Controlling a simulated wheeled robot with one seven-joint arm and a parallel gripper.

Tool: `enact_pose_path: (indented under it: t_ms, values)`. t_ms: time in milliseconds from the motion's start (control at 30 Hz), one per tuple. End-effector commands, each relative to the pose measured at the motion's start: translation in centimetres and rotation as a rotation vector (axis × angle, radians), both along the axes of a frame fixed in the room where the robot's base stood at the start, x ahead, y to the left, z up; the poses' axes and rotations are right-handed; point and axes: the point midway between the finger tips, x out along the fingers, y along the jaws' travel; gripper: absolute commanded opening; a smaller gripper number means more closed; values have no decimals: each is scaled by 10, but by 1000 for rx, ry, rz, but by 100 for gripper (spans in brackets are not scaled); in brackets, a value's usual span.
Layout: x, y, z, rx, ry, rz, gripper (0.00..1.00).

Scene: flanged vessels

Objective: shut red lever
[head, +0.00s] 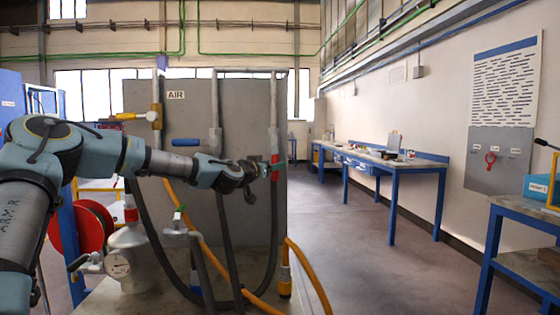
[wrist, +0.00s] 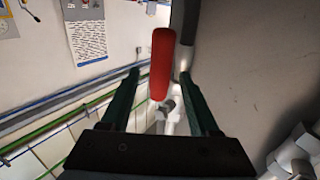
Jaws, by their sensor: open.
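The red lever (head: 275,166) is on a grey vertical pipe at the right edge of the grey panel, and looks upright there. In the wrist view the red lever (wrist: 161,62) appears between my two dark green fingers, with a gap on each side. My gripper (head: 268,170) is at the lever in the head view and partly covers it. In the wrist view my gripper (wrist: 160,75) is open and holds nothing. I cannot tell how deep the lever sits between the fingers. A pale valve fitting (wrist: 170,112) shows below the lever.
The grey panel (head: 240,110) also carries a blue lever (head: 186,142) and a yellow-handled valve (head: 155,113). Blue-framed benches (head: 375,163) line the right wall. The floor (head: 365,260) between is clear.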

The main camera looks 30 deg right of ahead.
Motion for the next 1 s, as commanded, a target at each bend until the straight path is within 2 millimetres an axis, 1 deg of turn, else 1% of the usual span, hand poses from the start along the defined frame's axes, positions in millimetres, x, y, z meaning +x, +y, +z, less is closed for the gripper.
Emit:
enact_pose_path:
  t_ms: [33, 100, 300, 467, 700, 1000]
  values:
    - [5, -9, 3, -3, 4, 0, 62]
    - [11, -19, 2, -2, 3, -1, 62]
    - [23, -38, 1, 0, 2, -1, 62]
    - [25, -43, 0, 1, 0, -1, 62]
    - [26, -43, -1, 1, 0, -1, 61]
    - [25, -43, 0, 1, 1, -1, 27]
